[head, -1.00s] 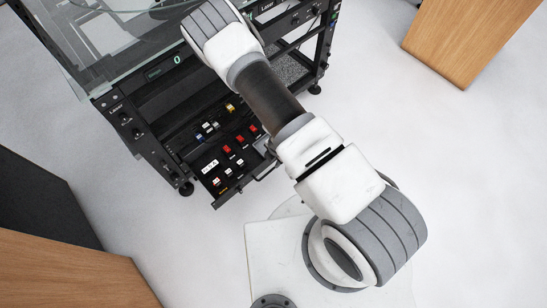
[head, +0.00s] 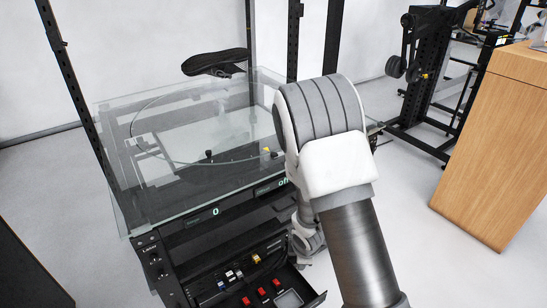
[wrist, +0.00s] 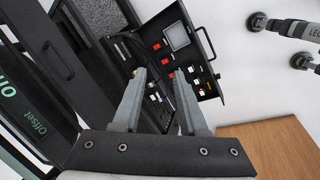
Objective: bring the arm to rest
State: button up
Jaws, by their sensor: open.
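My arm crosses the middle of the head view, its large joint in front of the glass-topped rack. My gripper shows in the wrist view (wrist: 158,82). Its two grey fingers are apart with nothing between them. It hangs over the open drawer (wrist: 196,50) of the rack, and I cannot tell how far above it is.
The rack's glass top (head: 205,140) stands left of my arm, with a dark shoe-like object (head: 215,63) above it. The drawer (head: 262,285) juts out low in front. A wooden cabinet (head: 490,150) stands right. Black equipment (head: 430,80) is behind. White floor between is open.

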jog(key=s+d+r+m+p, duration=0.1)
jog(key=d+r+m, duration=0.15)
jog(key=r, duration=0.65)
jog(key=s+d+r+m+t+p, duration=0.15)
jog(key=r+m, duration=0.25)
jog(key=r, duration=0.5)
jog(key=s+d+r+m+g+p, duration=0.1)
jog(key=s+r+m, duration=0.15)
jog(key=r, duration=0.75)
jog(key=s+r+m+t+p, duration=0.1)
jog(key=s+r+m+p, duration=0.3)
jog(key=s+r+m, duration=0.4)
jog(key=s+d+r, duration=0.1)
jog(key=s+r, duration=0.6)
jog(key=s, duration=0.1)
jog(key=shift+r, duration=0.35)
jog(key=shift+s+a, duration=0.1)
